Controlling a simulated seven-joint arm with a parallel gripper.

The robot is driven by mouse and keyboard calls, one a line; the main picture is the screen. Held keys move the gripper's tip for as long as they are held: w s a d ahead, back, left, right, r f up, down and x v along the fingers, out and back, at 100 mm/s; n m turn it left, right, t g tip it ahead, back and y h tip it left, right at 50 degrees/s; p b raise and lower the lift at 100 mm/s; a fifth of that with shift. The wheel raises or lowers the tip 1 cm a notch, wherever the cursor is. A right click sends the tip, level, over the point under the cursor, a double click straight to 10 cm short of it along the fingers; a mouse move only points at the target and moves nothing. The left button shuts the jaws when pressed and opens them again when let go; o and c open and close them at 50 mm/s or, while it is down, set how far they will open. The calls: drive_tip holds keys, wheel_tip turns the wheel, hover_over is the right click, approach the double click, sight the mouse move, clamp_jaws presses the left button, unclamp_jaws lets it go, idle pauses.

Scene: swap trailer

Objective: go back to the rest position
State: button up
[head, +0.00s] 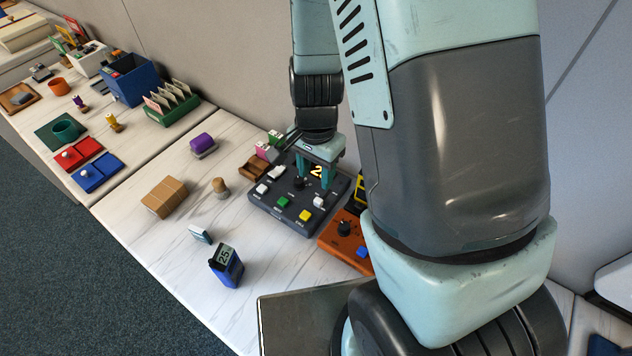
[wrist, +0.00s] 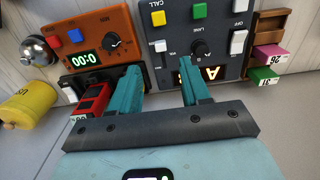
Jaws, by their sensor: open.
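My gripper (head: 317,170) is above the dark control panel (head: 262,204) in the head view, near its knob (head: 299,183) and lit display (head: 316,171). In the wrist view my gripper (wrist: 161,92) shows two teal fingers, apart and with nothing between them. The panel (wrist: 172,20) lies beyond the fingertips there, with its knob (wrist: 197,46) near the right finger. Whether a fingertip touches the panel I cannot tell. My arm hides much of the right side of the head view.
An orange box (wrist: 103,33) with a display stands beside the panel. A blue timer-like block (head: 227,266) and a cardboard box (head: 164,197) stand on the table.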

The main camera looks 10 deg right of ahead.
drive_tip(key=shift+r, duration=0.4)
drive_tip(key=shift+r, duration=0.1)
wheel_tip(320, 180, up, 16)
drive_tip(key=s+n+t, duration=0.2)
drive_tip(key=n, duration=0.2)
drive_tip(key=s+d+r+n+t, duration=0.3)
drive_tip(key=s+r+n, duration=0.2)
drive_tip(key=s+r, duration=0.7)
drive_tip(key=shift+d+r+t, duration=0.15)
drive_tip(key=shift+r+t, duration=0.15)
drive_tip(key=shift+r, duration=0.3)
drive_tip(key=shift+w, duration=0.1)
